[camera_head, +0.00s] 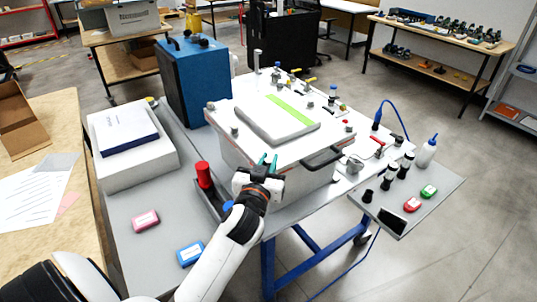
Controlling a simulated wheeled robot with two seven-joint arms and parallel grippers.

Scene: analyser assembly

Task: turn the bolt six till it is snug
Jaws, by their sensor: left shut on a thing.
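A pale analyser box (235,152) with a white lid (222,113) stands on the grey wheeled table. Small grey bolt heads, such as one at the left (234,131), sit around the lid's edge. My left gripper (268,160) is at the lid's front edge with its teal fingertips close together, shut on what appears to be bolt six. The bolt is hidden by the fingers, so its seating cannot be seen. My right gripper is out of view.
A red cylinder (204,175) stands in a dark tray left of my gripper. A black handle (322,158) juts from the box's front right. Pink (146,220) and blue (190,253) boxes lie front left. Vials, a bottle (427,152) and a phone (393,221) crowd the right.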

